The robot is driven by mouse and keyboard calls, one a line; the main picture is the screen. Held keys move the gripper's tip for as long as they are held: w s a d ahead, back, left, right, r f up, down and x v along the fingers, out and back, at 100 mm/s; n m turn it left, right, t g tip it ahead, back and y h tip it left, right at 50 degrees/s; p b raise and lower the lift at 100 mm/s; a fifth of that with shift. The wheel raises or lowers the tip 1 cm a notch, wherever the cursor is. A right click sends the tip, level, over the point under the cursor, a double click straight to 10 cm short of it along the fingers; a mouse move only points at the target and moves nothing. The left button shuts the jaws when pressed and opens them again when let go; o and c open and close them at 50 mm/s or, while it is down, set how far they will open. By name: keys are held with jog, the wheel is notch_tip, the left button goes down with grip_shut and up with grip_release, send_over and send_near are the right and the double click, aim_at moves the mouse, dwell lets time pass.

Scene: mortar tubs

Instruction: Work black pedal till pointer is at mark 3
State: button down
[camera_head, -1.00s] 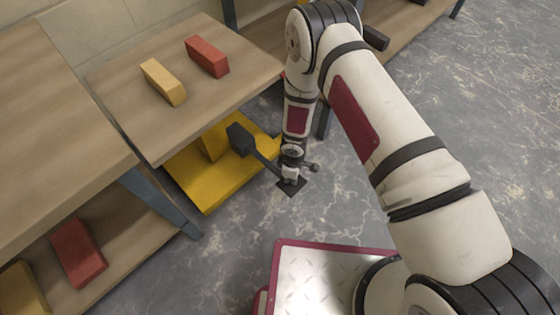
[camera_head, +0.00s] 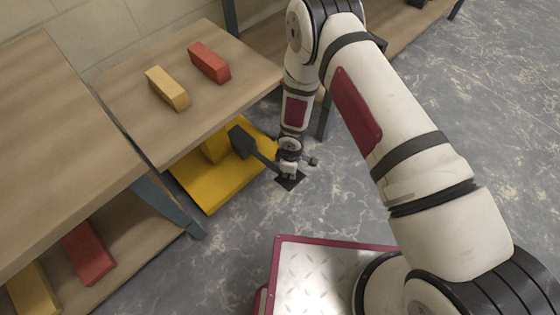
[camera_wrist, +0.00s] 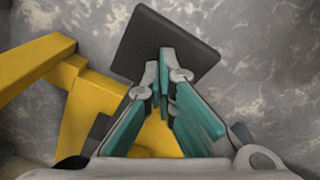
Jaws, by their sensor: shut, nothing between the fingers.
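The black pedal plate (camera_head: 291,182) sits at the end of a dark lever (camera_head: 264,160) that comes out of the yellow pedal stand (camera_head: 213,183), below the wooden table. In the wrist view, the square black pedal plate (camera_wrist: 150,40) is under my fingertips, with the yellow stand (camera_wrist: 90,110) at the left. My gripper (camera_head: 288,175) is shut and empty, pointing down over the plate. Its teal-lined fingers (camera_wrist: 165,58) overlap the plate's near part in the wrist view; I cannot tell whether they touch it. No pointer or mark 3 is visible in either view.
A wooden table (camera_head: 150,115) holds a yellow brick (camera_head: 167,88) and a red brick (camera_head: 209,62) above the stand. A nearer bench stands at the left, with bricks on its lower shelf (camera_head: 130,235). Grey floor (camera_head: 470,110) is open at the right.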

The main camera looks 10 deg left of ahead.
jog(key=r+p, duration=0.1)
jog(key=r, duration=0.1)
jog(key=r+p, duration=0.1)
jog(key=r, duration=0.1)
jog(key=r+p, duration=0.1)
jog(key=r, duration=0.1)
jog(key=shift+w+a+r+p, duration=0.2)
jog(key=shift+a+r+p, duration=0.1)
jog(key=shift+r+p, duration=0.1)
jog(key=shift+f, duration=0.15)
jog(key=shift+s+d+f+b, duration=0.15)
jog(key=shift+f+b, duration=1.3)
jog(key=shift+f, duration=0.3)
jog(key=shift+s+d+f+b, duration=0.1)
jog(key=shift+d+f+b, duration=0.05)
jog(key=shift+f+b, duration=1.5)
jog(key=shift+s+d+f+b, duration=0.15)
jog(key=shift+f+b, duration=1.15)
jog(key=shift+f, duration=0.55)
jog(key=r+p, duration=0.5)
jog(key=r, duration=0.2)
jog(key=a+r+p, duration=0.1)
jog(key=r+p, duration=0.2)
jog(key=shift+w+r+p, duration=0.35)
jog(key=shift+w, duration=0.05)
jog(key=shift+f, duration=0.1)
